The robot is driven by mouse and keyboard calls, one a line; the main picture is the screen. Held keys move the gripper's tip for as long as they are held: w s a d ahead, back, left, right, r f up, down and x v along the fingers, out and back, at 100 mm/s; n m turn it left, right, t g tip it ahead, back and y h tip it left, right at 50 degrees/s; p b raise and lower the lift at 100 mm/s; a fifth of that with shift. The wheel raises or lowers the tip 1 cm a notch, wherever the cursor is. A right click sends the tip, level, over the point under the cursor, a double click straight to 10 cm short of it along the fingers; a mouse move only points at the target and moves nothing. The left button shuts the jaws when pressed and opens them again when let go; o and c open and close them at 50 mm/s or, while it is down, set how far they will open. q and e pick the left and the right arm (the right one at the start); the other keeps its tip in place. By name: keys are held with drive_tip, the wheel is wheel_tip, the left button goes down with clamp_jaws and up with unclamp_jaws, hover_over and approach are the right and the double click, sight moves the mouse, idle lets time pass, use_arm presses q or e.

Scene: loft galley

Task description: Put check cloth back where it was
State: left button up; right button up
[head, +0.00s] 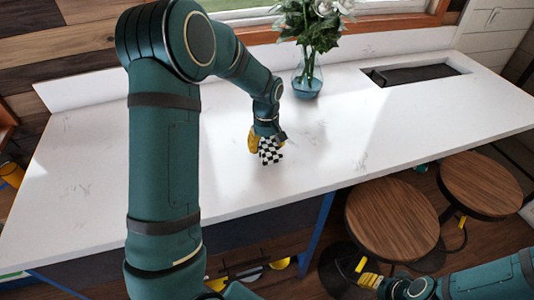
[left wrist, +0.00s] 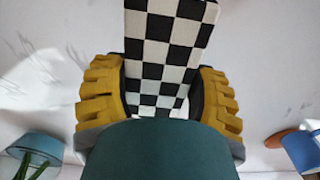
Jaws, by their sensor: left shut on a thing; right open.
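The check cloth (head: 270,151) is black and white and sits at the middle of the white counter (head: 330,150), at my left gripper (head: 262,144). In the left wrist view the cloth (left wrist: 165,50) lies between the two yellow fingers of my left gripper (left wrist: 160,95), which is shut on it. The head view does not show clearly whether the cloth touches the counter. My right gripper (head: 369,280) is open and empty, low at the bottom right by the stools, away from the counter top.
A glass vase (head: 307,80) with white flowers stands behind and right of the cloth. A sink (head: 415,75) is set into the counter at the far right. Two round wooden stools (head: 391,219) stand along the front edge.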

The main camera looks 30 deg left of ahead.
sight(267, 153)
use_arm(q)
wheel_tip(267, 153, down, 4)
drive_tip(key=shift+r, duration=0.15)
idle(0.3)
drive_tip(key=shift+f, duration=0.3)
drive_tip(key=o, duration=1.3)
drive_tip(key=shift+c, duration=0.2)
